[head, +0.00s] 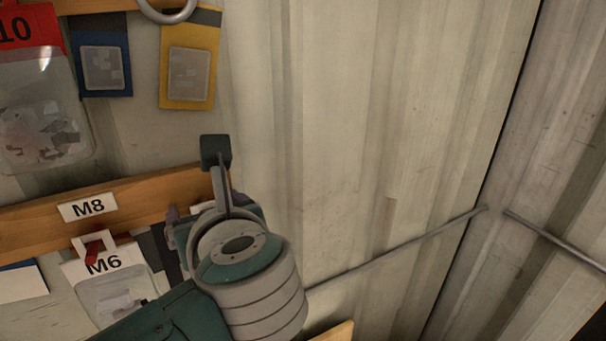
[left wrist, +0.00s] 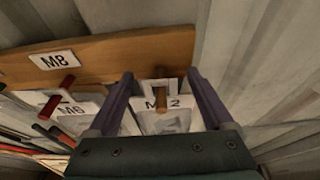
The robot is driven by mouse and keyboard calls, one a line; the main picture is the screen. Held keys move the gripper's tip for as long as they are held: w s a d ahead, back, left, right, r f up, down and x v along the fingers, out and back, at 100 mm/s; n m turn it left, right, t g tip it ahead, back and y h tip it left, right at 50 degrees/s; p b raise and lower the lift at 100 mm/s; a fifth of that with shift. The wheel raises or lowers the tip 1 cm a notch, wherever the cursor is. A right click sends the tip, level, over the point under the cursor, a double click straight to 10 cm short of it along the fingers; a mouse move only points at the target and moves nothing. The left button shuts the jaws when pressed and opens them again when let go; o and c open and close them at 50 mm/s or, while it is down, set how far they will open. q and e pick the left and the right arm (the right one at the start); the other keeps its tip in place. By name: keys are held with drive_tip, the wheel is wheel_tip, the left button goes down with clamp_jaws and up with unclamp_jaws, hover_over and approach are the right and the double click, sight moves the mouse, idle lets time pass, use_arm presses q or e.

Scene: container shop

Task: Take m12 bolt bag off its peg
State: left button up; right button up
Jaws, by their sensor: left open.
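The M12 bolt bag (left wrist: 170,122) is a clear bag with a white header card, hanging on a short wooden-coloured peg (left wrist: 160,98) in the left wrist view. The peg covers part of its label. My left gripper (left wrist: 162,82) is open, with one finger on each side of the bag's header. I cannot tell whether the fingers touch the card. In the head view my left gripper (head: 186,222) is at the wooden rail, and my wrist hides the M12 bag there. My right gripper is not in view.
The M6 bag (head: 112,284) hangs on a red peg just left of the gripper. The wooden rail (head: 35,226) carries an M8 label (head: 88,207). A red-topped bag (head: 40,115) and blue and yellow packs (head: 190,62) hang above. Corrugated wall (head: 350,130) is bare to the right.

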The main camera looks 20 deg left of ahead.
use_arm(q)
drive_tip(key=shift+c, duration=0.2)
clamp_jaws()
idle(0.6)
drive_tip(key=shift+r, duration=0.1)
drive_tip(key=shift+r, duration=0.2)
drive_tip(key=shift+d, duration=0.1)
drive_tip(key=shift+f+v, duration=0.25)
drive_tip(key=shift+v, duration=0.85)
drive_tip(key=shift+f+v, duration=0.25)
drive_tip(key=shift+v, duration=0.8)
drive_tip(key=shift+s+d, duration=0.15)
